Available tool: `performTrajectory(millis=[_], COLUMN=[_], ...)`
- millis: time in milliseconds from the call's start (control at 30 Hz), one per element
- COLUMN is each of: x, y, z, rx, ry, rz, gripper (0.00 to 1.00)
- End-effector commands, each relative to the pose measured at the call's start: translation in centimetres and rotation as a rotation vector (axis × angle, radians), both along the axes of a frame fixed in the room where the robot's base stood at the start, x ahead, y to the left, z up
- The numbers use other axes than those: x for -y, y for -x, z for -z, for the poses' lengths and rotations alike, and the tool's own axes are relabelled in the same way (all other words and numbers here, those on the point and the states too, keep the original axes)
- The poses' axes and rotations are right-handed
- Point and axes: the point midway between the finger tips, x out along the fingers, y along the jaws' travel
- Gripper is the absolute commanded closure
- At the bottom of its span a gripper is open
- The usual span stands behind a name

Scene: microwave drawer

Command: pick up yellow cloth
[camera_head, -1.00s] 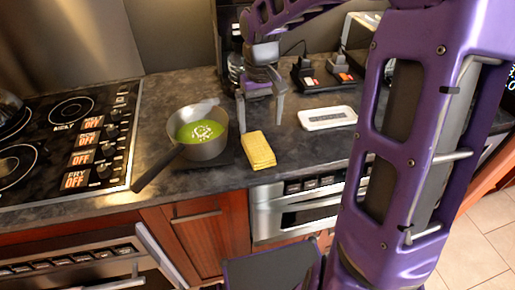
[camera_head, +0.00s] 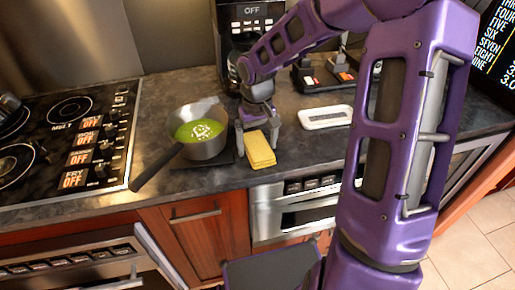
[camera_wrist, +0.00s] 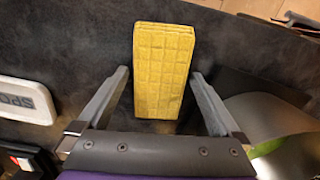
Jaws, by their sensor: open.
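The yellow cloth (camera_head: 260,150) is a folded, block-like pad with a grid texture, lying on the dark counter near its front edge. My gripper (camera_head: 258,140) is open and low over the counter at the cloth's far end. In the wrist view the cloth (camera_wrist: 161,75) lies centred ahead, its near end between the two spread fingers of my gripper (camera_wrist: 160,90). A gap shows on each side between finger and cloth. Nothing is held. I cannot tell how far the fingertips are above the counter.
A pot of green soup (camera_head: 203,135) stands close left of the cloth, its handle pointing to the front left. A white tray-like item (camera_head: 326,117) lies to the right. The stove (camera_head: 70,145) is at the left, a coffee machine (camera_head: 247,30) behind. Counter between cloth and white item is clear.

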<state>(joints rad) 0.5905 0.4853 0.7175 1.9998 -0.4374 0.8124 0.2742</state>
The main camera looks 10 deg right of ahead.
Motion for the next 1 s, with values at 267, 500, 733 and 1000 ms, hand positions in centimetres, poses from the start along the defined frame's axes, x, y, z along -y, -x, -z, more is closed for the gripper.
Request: performTrajectory(millis=[267,500,733,1000], x=[0.0,0.0,0.1,0.1], y=[0.0,0.0,0.0,-0.1], z=[0.0,-0.1,-0.9,-6.1], rx=[0.000,0.000,0.001,0.005], ry=[0.000,0.000,0.001,0.002], rz=[0.001,0.001,0.003,0.003], gripper=[0.45,0.73,0.74,0.74])
